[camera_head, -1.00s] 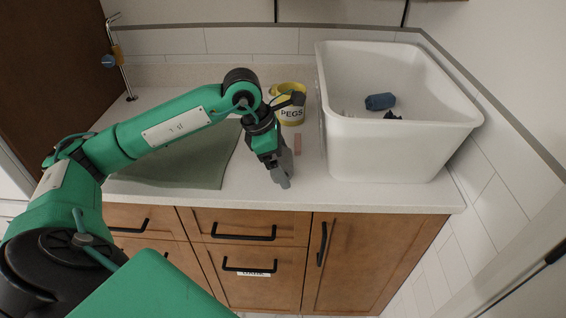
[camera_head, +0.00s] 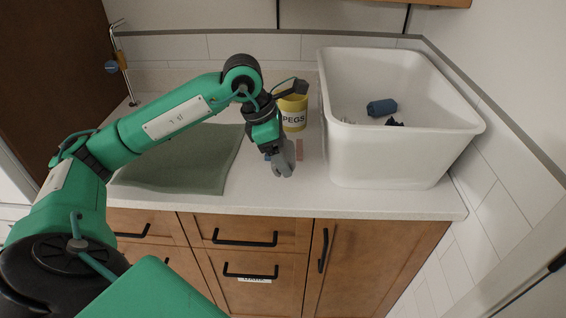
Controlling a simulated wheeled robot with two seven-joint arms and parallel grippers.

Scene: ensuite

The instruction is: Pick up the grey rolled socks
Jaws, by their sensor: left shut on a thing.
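My left gripper (camera_head: 281,168) is above the counter, left of the white tub, pointing down. It is shut on a small grey bundle, which I take for the grey rolled socks (camera_head: 285,158). The fingers and the bundle overlap in grey, so its outline is hard to make out. No other grey roll shows on the counter. My right gripper is not in view.
The white tub (camera_head: 385,158) holds a blue roll (camera_head: 381,107) and a dark item (camera_head: 394,122). A yellow PEGS pot (camera_head: 294,121) stands behind my gripper. A grey-green cloth (camera_head: 185,165) lies to the left. A small pinkish block (camera_head: 299,150) lies by the tub.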

